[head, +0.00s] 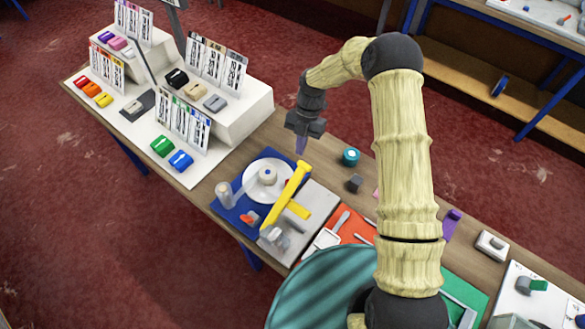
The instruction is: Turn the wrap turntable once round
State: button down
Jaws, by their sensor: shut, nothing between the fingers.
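My gripper (301,150) points down above and to the right of the disc in the head view. Its narrow fingers look shut and empty, apart from the disc. A long yellow piece (287,193) with a side branch crosses in front of the disc's right edge and hides part of it. I cannot tell whether it touches the disc.
A pale cylinder (223,194) stands left of the disc, with a red-orange item (249,217) below it. A teal round container (350,157) and a dark block (355,184) are to the right. Display steps with coloured items (222,113) fill the bench's far left.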

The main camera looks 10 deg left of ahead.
jog(key=p+x, duration=0.2)
jog(key=x, duration=0.3)
jog(key=shift+s+f, duration=0.3)
jog(key=s+p, duration=0.1)
jog(key=s+a+p, duration=0.1)
jog(key=s, duration=0.1)
jog(key=shift+r, duration=0.1)
jog(key=shift+s+a+p, duration=0.1)
jog(key=shift+s+p, duration=0.15)
jog(key=shift+p, duration=0.05)
